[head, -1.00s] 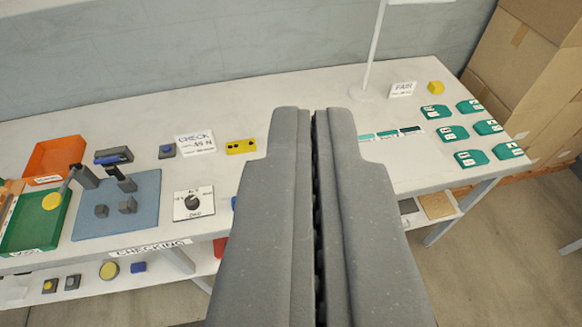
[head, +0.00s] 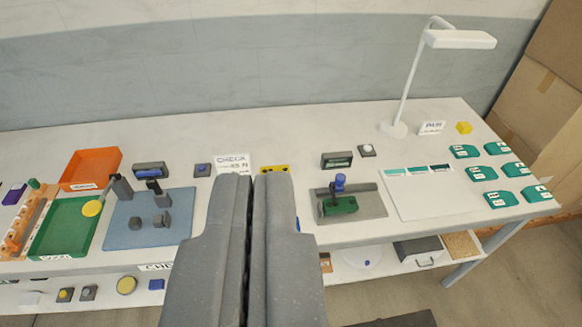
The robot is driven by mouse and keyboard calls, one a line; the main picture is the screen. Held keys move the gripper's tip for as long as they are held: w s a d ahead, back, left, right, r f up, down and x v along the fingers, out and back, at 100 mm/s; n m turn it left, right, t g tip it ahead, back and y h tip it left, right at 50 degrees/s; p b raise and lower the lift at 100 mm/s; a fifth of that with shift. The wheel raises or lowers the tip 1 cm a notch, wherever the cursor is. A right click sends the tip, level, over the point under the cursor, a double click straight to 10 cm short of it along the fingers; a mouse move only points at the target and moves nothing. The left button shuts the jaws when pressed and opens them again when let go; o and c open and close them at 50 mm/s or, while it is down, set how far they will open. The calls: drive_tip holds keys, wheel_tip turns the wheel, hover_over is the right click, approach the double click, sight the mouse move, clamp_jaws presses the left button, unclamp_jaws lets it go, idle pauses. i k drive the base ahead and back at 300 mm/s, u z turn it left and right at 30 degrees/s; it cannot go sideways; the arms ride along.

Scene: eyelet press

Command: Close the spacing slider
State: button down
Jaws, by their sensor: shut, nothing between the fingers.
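My gripper (head: 259,180) is shut and empty, pointing across the white bench in the lower middle of the head view. It covers part of the bench, including part of a yellow block (head: 275,169). I cannot tell for sure which part is the spacing slider. A grey plate (head: 372,204) right of my gripper bears a green block (head: 340,206) with a blue-topped post (head: 340,184). A blue mat (head: 125,230) to the left bears dark grey upright and low blocks (head: 163,221). My gripper touches none of these.
Orange (head: 92,167) and green (head: 68,228) trays lie at the left. A white lamp (head: 396,130) stands at the back right. Several teal tags (head: 484,173) lie at the right end. Small boxes (head: 337,160) line the back. A lower shelf (head: 345,268) runs beneath.

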sight(336, 187)
drive_tip(key=u, duration=0.1)
drive_tip(key=i, duration=0.95)
drive_tip(key=z, duration=0.55)
